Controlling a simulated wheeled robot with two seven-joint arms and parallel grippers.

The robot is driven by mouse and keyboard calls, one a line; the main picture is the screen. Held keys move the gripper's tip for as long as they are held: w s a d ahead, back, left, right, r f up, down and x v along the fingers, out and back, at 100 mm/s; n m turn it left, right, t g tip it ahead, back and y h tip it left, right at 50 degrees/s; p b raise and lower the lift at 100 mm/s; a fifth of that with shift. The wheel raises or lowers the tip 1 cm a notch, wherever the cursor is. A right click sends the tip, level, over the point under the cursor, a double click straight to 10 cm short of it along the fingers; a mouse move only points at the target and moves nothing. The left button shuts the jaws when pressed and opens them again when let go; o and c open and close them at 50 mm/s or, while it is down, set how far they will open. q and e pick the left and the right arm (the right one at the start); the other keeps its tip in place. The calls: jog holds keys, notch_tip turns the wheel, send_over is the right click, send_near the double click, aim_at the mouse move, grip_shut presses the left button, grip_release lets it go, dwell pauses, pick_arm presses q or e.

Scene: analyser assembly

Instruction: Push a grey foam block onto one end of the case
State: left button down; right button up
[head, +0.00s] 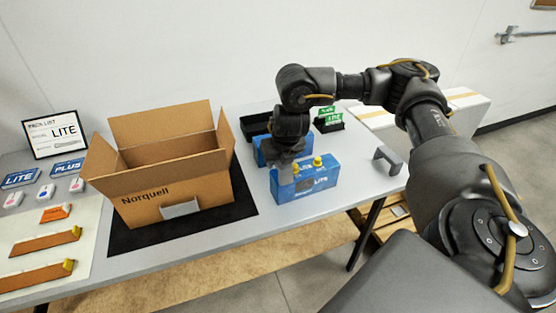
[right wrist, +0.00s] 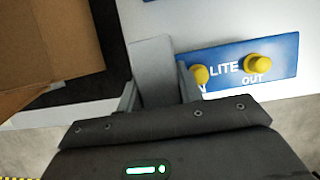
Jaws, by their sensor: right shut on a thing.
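The blue case (head: 305,185) marked LITE stands upright on the table, with two yellow caps on top. Its blue top shows in the right wrist view (right wrist: 285,52), with IN and OUT lettering partly covered. My right gripper (head: 284,157) is shut on a grey foam block (right wrist: 152,68) at the left end of the case. The block lies right beside that end; I cannot tell how far it is seated. A second grey foam block (head: 388,158), U-shaped, stands on the table to the right of the case. My left gripper is out of view.
An open cardboard box (head: 185,190) marked Norquell stands on a black mat (head: 240,205) to the left. Another blue case (head: 262,150) and a dark tray (head: 256,125) are behind my gripper. A sign, cards and small parts lie farther left. Table is clear at the front right.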

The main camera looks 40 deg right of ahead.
jog(key=shift+w+p, duration=0.1)
jog(key=shift+p, duration=0.25)
jog(key=shift+f+b, duration=0.9)
jog(key=shift+f, duration=0.3)
dwell(1.8)
jog(key=o, duration=1)
jog(key=shift+o, duration=0.2)
notch_tip(320, 180, up, 7)
jog(key=p, duration=0.8)
